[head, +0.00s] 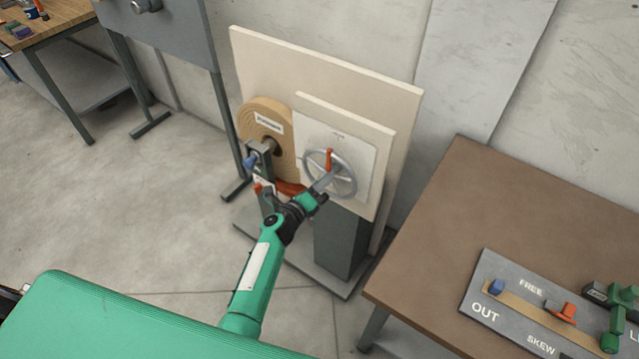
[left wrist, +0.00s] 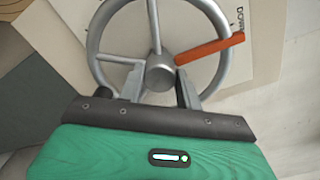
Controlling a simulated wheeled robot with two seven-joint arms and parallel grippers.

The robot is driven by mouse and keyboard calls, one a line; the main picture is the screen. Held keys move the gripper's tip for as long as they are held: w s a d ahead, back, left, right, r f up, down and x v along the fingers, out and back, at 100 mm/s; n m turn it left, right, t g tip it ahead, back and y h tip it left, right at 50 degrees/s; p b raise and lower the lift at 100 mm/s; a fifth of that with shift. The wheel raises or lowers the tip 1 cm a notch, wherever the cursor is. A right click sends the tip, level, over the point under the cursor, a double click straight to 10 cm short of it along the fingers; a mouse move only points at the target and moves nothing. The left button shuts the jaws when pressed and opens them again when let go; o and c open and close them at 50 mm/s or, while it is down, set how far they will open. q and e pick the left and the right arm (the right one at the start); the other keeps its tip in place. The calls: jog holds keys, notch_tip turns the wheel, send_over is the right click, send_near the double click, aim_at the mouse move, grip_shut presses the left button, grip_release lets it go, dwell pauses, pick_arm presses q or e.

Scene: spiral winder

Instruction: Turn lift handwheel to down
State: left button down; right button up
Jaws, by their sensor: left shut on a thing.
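The lift handwheel (head: 345,190) is a grey spoked wheel on a pale panel of the winder stand. It also shows in the left wrist view, with its hub (left wrist: 160,74) near the middle. A red bar (left wrist: 210,48) runs from near the hub to the upper right across the rim, its tip close to the DOWN lettering (left wrist: 240,22). My left gripper (head: 324,184) reaches the wheel from below. Its two fingers (left wrist: 160,90) are at the hub, one on each side, shut on the handwheel. The exact contact is partly hidden. My right gripper is not in view.
A tan spiral disc (head: 262,122) stands left of the wheel, with a blue-tipped clamp (head: 262,155) in front. A brown table (head: 480,200) at right bears a grey panel (head: 478,290) marked OUT, FREE and SKEW. Open floor (head: 130,210) lies at left.

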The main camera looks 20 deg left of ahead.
pick_arm(q)
jog(key=c, duration=1)
grip_release()
jog(key=shift+f, duration=0.1)
jog(key=shift+o, duration=0.2)
jog(key=b+v, duration=0.1)
jog(key=v, duration=1.3)
jog(key=shift+w+d, duration=0.1)
